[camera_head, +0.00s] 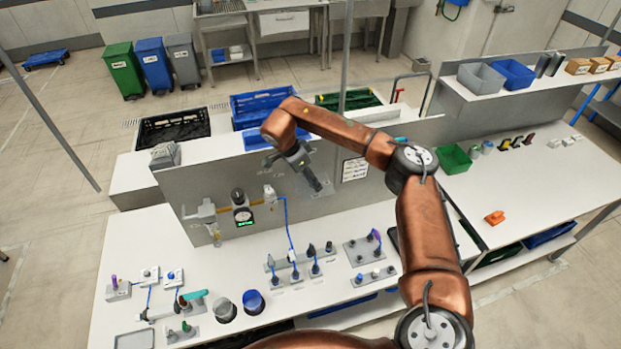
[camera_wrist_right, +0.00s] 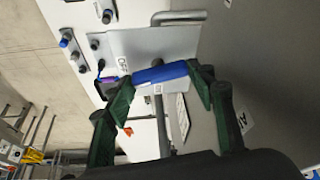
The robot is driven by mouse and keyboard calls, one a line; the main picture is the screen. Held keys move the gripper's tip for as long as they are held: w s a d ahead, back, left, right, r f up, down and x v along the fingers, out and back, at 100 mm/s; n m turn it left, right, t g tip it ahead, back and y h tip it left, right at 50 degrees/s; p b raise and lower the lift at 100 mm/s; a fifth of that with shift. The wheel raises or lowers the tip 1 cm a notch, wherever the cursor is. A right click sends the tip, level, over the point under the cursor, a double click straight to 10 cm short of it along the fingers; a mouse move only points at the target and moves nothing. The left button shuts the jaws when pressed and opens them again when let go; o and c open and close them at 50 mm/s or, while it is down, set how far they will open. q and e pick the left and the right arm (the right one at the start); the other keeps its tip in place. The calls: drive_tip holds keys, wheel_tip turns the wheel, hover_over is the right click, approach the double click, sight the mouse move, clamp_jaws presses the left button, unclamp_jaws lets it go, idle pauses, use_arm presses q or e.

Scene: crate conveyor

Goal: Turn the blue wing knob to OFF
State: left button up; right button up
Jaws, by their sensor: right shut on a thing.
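The blue wing knob (camera_wrist_right: 160,73) is a long blue bar in the right wrist view, in front of a light plate (camera_wrist_right: 150,42) on the upright panel. My right gripper (camera_wrist_right: 163,78) has its two green fingers at the two ends of the bar and is shut on it. A small label that seems to read OFF (camera_wrist_right: 125,62) sits on the plate by the bar's left end. In the head view my right gripper (camera_head: 316,181) reaches the grey panel and hides the knob. My left gripper is not in view.
The white bench (camera_head: 180,240) below the panel carries several switch and plug blocks (camera_head: 295,262). A gauge fitting (camera_head: 242,214) is on the panel to the left, and a white label sheet (camera_head: 355,169) to the right. A green bin (camera_head: 455,158) stands on the right bench.

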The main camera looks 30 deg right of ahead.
drive_tip(key=shift+w+m+g, duration=0.1)
drive_tip(key=shift+m+g, duration=0.4)
drive_tip(key=shift+m, duration=1)
drive_tip(key=o, duration=1.1)
drive_tip(key=shift+o, duration=0.3)
drive_tip(key=shift+r, duration=0.15)
